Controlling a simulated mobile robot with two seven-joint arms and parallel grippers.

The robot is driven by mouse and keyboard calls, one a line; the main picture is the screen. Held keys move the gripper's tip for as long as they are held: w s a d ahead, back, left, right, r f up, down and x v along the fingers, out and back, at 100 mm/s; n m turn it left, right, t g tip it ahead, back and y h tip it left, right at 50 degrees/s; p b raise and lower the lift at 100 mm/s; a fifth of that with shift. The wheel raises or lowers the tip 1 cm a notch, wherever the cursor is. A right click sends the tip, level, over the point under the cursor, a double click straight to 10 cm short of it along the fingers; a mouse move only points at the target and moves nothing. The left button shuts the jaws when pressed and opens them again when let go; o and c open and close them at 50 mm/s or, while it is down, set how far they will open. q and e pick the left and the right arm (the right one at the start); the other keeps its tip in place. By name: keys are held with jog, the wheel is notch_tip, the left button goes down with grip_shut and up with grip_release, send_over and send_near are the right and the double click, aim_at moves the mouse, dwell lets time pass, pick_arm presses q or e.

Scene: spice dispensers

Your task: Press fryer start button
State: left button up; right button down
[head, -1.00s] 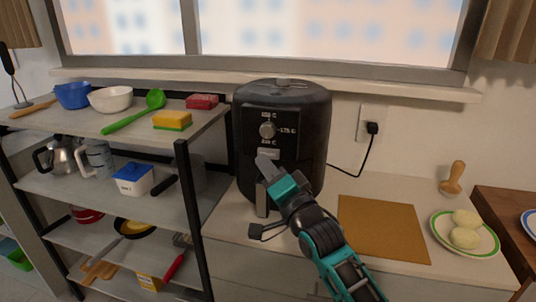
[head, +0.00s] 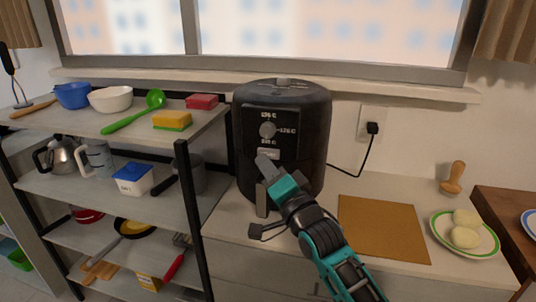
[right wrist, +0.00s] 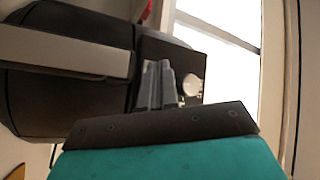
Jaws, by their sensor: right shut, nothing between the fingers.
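The black air fryer (head: 305,150) stands upright on the white counter against the wall. Its front panel has a round silver knob (head: 267,130) with small labels around it and a pale label strip (head: 268,153) below. My right gripper (head: 262,162) is shut and empty, its fingertips in front of the panel just below the knob, hiding part of it. In the right wrist view the shut fingers (right wrist: 158,72) point at the dark panel beside the knob (right wrist: 192,85). Whether they touch it I cannot tell. No separate start button can be made out. My left gripper is not in view.
A shelf rack (head: 130,190) with bowls, sponges and pots stands left of the fryer. A brown board (head: 383,228) lies on the counter to the right, near a plate (head: 490,243) of pale round food. A cord runs from the fryer to the wall outlet (head: 371,127).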

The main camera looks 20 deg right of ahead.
jog(key=shift+w, duration=0.15)
jog(key=shift+w+d, duration=0.25)
dwell(0.4)
jog(key=shift+w+d, duration=0.2)
jog(key=shift+w, duration=0.1)
dwell(0.5)
dwell(0.3)
jog(key=shift+s+a+p, duration=0.45)
jog(key=shift+s+p, duration=0.2)
jog(key=shift+p, duration=0.05)
